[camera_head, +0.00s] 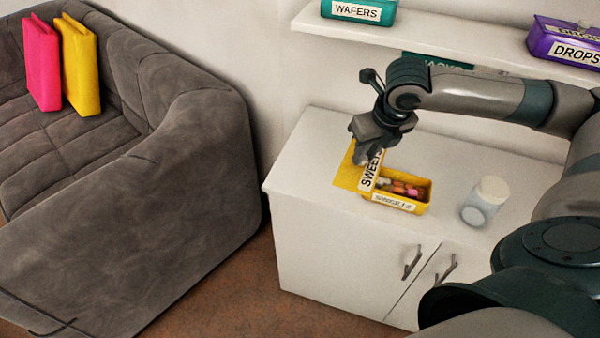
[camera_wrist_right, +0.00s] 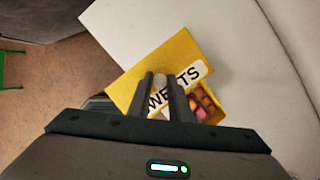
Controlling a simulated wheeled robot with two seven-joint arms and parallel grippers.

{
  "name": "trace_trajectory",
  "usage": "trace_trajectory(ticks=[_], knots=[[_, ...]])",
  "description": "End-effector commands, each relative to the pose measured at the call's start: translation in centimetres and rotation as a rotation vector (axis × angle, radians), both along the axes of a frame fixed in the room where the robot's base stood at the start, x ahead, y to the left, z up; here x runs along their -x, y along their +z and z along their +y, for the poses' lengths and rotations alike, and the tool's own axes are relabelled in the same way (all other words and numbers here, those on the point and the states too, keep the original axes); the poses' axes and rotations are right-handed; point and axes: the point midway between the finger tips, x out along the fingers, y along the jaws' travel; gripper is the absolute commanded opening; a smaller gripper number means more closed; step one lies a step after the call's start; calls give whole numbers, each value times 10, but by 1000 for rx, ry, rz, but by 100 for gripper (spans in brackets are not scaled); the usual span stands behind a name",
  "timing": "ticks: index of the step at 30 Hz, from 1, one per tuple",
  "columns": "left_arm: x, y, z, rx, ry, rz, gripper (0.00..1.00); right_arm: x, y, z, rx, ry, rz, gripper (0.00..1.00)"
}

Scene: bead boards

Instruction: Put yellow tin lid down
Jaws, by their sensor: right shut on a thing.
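The yellow tin lid (camera_head: 346,173) with a white "SWEETS" label is in my right gripper (camera_head: 366,152). My right gripper is shut on it. The lid is tilted at the left side of the open yellow tin (camera_head: 424,206), which stands on the white cabinet and holds several coloured sweets. I cannot tell whether the lid touches the tin or the cabinet top. In the right wrist view the lid (camera_wrist_right: 186,50) shows between and beyond the fingers (camera_wrist_right: 168,98), partly covering the tin (camera_wrist_right: 218,112). My left gripper is not in view.
The white cabinet top (camera_head: 310,150) is clear left of the lid. A shelf (camera_head: 440,45) above holds a teal wafers tin (camera_head: 362,12) and a purple drops tin (camera_head: 570,42). A grey sofa (camera_head: 170,200) stands at the left.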

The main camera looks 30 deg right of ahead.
Motion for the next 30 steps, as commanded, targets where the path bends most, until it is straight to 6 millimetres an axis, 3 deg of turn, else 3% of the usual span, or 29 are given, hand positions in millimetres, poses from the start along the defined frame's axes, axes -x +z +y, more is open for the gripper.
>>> trace_trajectory(ticks=[19, 23, 30], knots=[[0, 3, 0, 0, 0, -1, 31, -4, -2, 1, -2, 55, 1, 0], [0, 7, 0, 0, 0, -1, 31, -15, -9, 7, -3, 54, 2, 0], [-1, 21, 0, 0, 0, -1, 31, -52, -32, 26, -4, 53, 3, 0]])
